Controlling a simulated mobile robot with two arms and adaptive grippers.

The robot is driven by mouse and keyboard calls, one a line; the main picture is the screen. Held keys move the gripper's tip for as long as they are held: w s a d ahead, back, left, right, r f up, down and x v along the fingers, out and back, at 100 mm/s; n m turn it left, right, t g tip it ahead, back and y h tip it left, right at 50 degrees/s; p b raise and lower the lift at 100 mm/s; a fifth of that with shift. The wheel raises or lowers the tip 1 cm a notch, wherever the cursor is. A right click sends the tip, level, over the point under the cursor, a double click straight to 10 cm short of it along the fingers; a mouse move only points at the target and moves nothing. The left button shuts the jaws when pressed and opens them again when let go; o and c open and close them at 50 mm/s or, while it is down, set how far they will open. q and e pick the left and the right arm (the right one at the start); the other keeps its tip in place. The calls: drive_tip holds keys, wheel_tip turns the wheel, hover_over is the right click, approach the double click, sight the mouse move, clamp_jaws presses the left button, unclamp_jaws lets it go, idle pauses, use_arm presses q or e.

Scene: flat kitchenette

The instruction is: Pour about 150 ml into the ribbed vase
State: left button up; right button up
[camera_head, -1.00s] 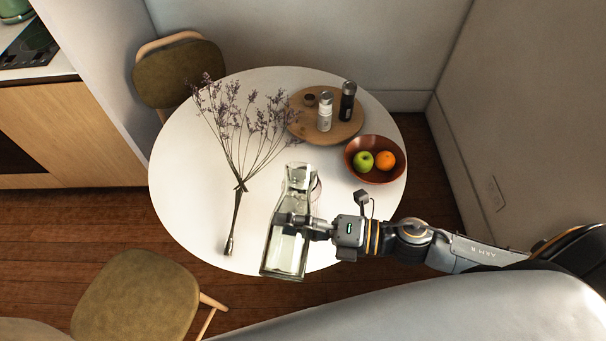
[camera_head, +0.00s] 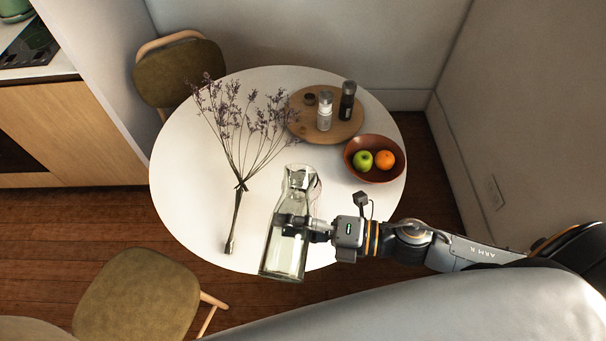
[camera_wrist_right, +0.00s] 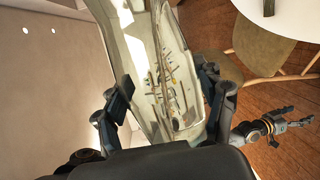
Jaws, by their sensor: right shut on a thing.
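A clear glass bottle (camera_head: 288,255) is held over the near edge of the round white table (camera_head: 185,200), its neck toward the table's middle. My right gripper (camera_head: 290,225) is shut on its body. The bottle looks tilted; how much liquid is in it I cannot tell. In the right wrist view the bottle (camera_wrist_right: 150,50) lies between the two fingers (camera_wrist_right: 160,100). I cannot make out the ribbed vase; a faint curved outline beside the bottle's neck is too unclear to name. My left gripper (camera_wrist_right: 287,118) shows small in the right wrist view, its fingers apart and empty.
Dried purple flowers (camera_head: 238,185) lie on the table left of the bottle. A wooden board (camera_head: 345,128) holds a white shaker (camera_head: 324,112), a dark shaker (camera_head: 347,100) and a small dark cup (camera_head: 310,99). A brown bowl (camera_head: 375,176) holds an apple and an orange. Chairs (camera_head: 140,295) stand around.

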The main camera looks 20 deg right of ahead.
drive_tip(key=shift+r, duration=0.2)
idle(0.3)
drive_tip(key=f+b, duration=0.1)
drive_tip(key=f+n+b, duration=0.1)
drive_tip(key=b, duration=0.1)
drive_tip(key=s+f+n+b, duration=0.1)
drive_tip(key=b, duration=0.1)
drive_tip(key=shift+a+f, duration=0.2)
drive_tip(key=shift+a, duration=0.05)
drive_tip(key=shift+w, duration=0.1)
drive_tip(key=shift+n, duration=0.3)
drive_tip(key=shift+w+d+f+n+t+b, duration=0.1)
drive_tip(key=shift+f+n+t+b, duration=0.25)
drive_tip(key=shift+f+b, duration=0.45)
drive_tip(key=shift+n+b, duration=0.25)
drive_tip(key=shift+b, duration=0.2)
drive_tip(key=shift+w+f, duration=0.1)
drive_tip(key=shift+w, duration=0.05)
